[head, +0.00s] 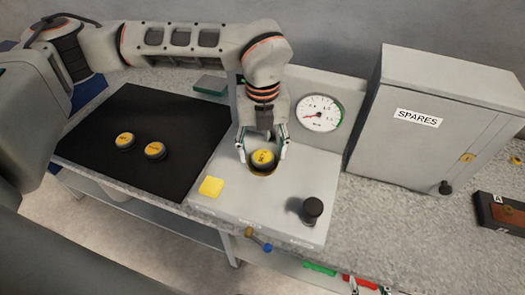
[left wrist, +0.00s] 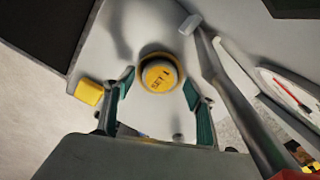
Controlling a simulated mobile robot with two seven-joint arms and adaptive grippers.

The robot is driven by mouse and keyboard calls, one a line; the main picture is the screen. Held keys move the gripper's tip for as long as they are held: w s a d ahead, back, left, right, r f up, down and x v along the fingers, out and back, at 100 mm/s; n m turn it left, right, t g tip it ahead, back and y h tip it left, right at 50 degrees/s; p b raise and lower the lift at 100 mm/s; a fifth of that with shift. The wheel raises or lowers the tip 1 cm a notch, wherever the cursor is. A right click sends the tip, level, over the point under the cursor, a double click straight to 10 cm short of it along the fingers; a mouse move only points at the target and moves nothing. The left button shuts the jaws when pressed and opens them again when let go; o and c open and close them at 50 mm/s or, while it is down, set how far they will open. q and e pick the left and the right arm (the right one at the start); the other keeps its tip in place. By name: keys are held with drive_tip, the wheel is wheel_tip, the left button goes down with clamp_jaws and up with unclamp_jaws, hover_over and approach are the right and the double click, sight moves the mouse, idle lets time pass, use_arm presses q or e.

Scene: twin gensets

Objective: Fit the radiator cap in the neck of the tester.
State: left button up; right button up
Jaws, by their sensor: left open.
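A radiator cap (head: 262,159) with a yellow top and dark lettering sits at the round neck (head: 262,172) of the grey tester (head: 222,215). It also shows in the left wrist view (left wrist: 160,75). I cannot tell how deep it is seated. My left gripper (head: 262,150) is above the tester, its two fingers open on either side of the cap. In the left wrist view the gripper (left wrist: 157,90) has clear gaps between its fingers and the cap. Two more yellow-topped caps (head: 125,140) (head: 155,150) lie on the black mat (head: 180,115). My right gripper is not clearly in view.
A gauge (head: 319,113) stands on the tester's back panel. A yellow block (head: 211,186) and a black knob (head: 312,209) are on the tester's top. A grey SPARES cabinet (head: 420,150) stands at the right. The mat's front part is clear.

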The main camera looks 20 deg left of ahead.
sight(262, 156)
use_arm(q)
wheel_tip(262, 156, up, 11)
drive_tip(key=shift+r, duration=0.2)
idle(0.6)
